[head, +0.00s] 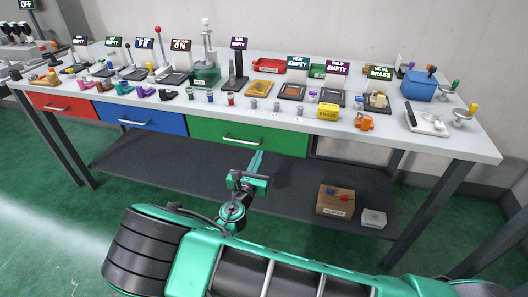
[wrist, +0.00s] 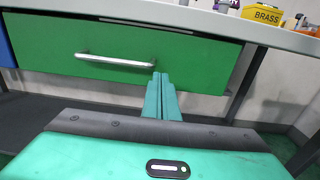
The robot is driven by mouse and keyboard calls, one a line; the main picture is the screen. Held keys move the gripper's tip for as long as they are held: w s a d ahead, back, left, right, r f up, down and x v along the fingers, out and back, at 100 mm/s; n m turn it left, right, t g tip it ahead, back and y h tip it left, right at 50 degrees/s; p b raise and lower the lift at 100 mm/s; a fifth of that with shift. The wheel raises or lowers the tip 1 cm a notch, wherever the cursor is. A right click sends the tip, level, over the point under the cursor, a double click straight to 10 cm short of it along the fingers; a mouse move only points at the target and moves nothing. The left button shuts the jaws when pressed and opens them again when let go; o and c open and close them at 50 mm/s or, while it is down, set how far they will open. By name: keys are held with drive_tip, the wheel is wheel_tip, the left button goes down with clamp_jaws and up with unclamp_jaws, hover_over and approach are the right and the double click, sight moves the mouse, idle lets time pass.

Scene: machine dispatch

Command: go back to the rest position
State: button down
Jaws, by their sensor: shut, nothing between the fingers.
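My gripper (head: 257,161) is in front of the workbench in the head view, below the tabletop and near the green drawer (head: 203,133). Its two green fingers are together with nothing between them. In the wrist view the closed fingers of my gripper (wrist: 161,80) point at the green drawer (wrist: 55,60), low and right of its silver handle (wrist: 115,61). The green drawer looks shut. I cannot tell the exact gap between the fingertips and the drawer front.
The workbench (head: 455,147) carries several small machines, signs and parts. A red drawer (head: 50,103) and a blue drawer (head: 130,117) look shut. The dark lower shelf (head: 130,160) holds a brown box (head: 330,207) and a pale block (head: 374,218). Green floor is open at left.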

drive_tip(key=d+v, duration=0.1)
drive_tip(key=v, duration=0.7)
drive_tip(key=w+d+r+m+g+h, duration=0.2)
drive_tip(key=d+m+g+h, duration=0.15)
drive_tip(key=d+m, duration=0.4)
drive_tip(key=w+d+r+m+g+h, duration=0.15)
drive_tip(key=d+m+g, duration=0.25)
drive_tip(key=d, duration=0.7)
drive_tip(key=s+d+r+m+g, duration=0.1)
drive_tip(key=s+d+m+g, duration=0.2)
drive_tip(key=d+m, duration=0.35)
drive_tip(key=s+d+r+m+g, duration=0.2)
drive_tip(key=s+d+m+g, duration=0.15)
drive_tip(key=d, duration=0.65)
drive_tip(key=s+d+r+m+g+y, duration=0.4)
drive_tip(key=s+d+r+m+y, duration=0.15)
drive_tip(key=s+d+m, duration=0.7)
drive_tip(key=s+a+r+m+y, duration=0.1)
drive_tip(key=s+r+m+y, duration=0.1)
drive_tip(key=s, duration=0.6)
drive_tip(key=s+a+r+m+y, duration=0.1)
drive_tip(key=s+r+m+y, duration=0.1)
drive_tip(key=s+r, duration=0.3)
drive_tip(key=s+m, duration=0.1)
drive_tip(key=s, duration=0.3)
drive_tip(key=shift+m+t, duration=0.3)
